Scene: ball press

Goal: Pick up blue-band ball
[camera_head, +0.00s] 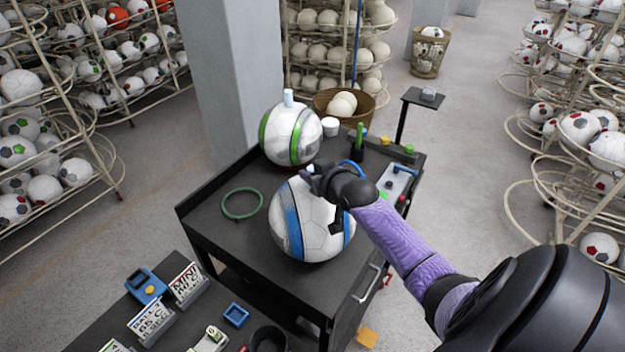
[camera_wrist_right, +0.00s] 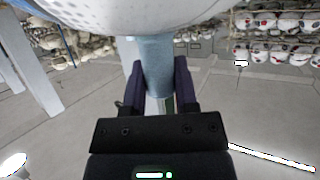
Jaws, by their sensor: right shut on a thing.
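The blue-band ball (camera_head: 318,215) is white with blue bands and shows over the front of the dark cart top. I cannot tell whether it touches the cart. My right gripper (camera_head: 322,180) is at the ball's upper side. In the right wrist view its two fingers (camera_wrist_right: 159,85) are shut on a pale blue peg (camera_wrist_right: 150,60) that meets the ball's white surface (camera_wrist_right: 130,12). My left gripper is not in view.
A green-band ball (camera_head: 290,135) with a pale blue peg stands behind on the cart (camera_head: 225,230). A green ring (camera_head: 242,204) lies at the left. Small coloured parts and a tray (camera_head: 396,182) are at the right. A lower table with signs (camera_head: 150,322) is front left. Ball racks surround the floor.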

